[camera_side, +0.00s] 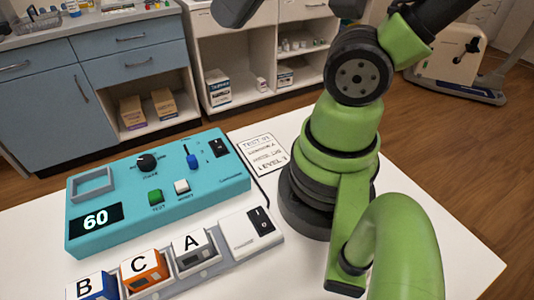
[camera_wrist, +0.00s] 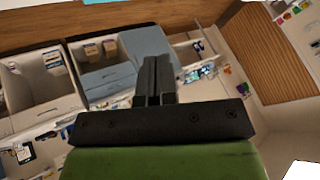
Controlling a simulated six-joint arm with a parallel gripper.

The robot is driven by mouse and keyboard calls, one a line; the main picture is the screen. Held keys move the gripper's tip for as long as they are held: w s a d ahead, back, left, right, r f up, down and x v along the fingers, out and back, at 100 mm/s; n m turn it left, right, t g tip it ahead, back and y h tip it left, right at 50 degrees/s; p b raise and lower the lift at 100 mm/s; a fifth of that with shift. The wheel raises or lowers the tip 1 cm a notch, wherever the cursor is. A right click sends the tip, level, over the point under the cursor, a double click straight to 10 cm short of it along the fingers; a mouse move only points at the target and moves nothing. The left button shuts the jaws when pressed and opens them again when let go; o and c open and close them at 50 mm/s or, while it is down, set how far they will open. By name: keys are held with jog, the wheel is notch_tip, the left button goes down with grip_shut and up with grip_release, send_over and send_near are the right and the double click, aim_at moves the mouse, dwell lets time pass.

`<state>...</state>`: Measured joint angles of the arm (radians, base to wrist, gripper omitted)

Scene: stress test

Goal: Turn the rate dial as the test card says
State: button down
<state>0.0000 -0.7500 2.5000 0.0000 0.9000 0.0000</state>
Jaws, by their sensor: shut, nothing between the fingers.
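A teal control box (camera_side: 228,182) lies on the white table in the side view. Its black round dial (camera_side: 147,163) has a pale pointer mark; the small label under it is too small to read surely. The display (camera_side: 96,219) shows 60.
In front stands a white unit (camera_side: 249,235) with blocks lettered B (camera_side: 91,287), C (camera_side: 144,267) and A (camera_side: 192,249).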

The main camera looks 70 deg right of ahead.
jog(key=c, duration=1.8)
grip_release()
jog(key=o, duration=1)
jog(key=n+g+h, duration=0.2)
jog(key=n+g, duration=0.5)
jog(key=n, duration=0.6)
send_over(144, 159)
notch_tip(144, 159, down, 16)
notch_tip(144, 159, down, 10)
jog(key=shift+f, duration=0.25)
jog(key=c, duration=0.9)
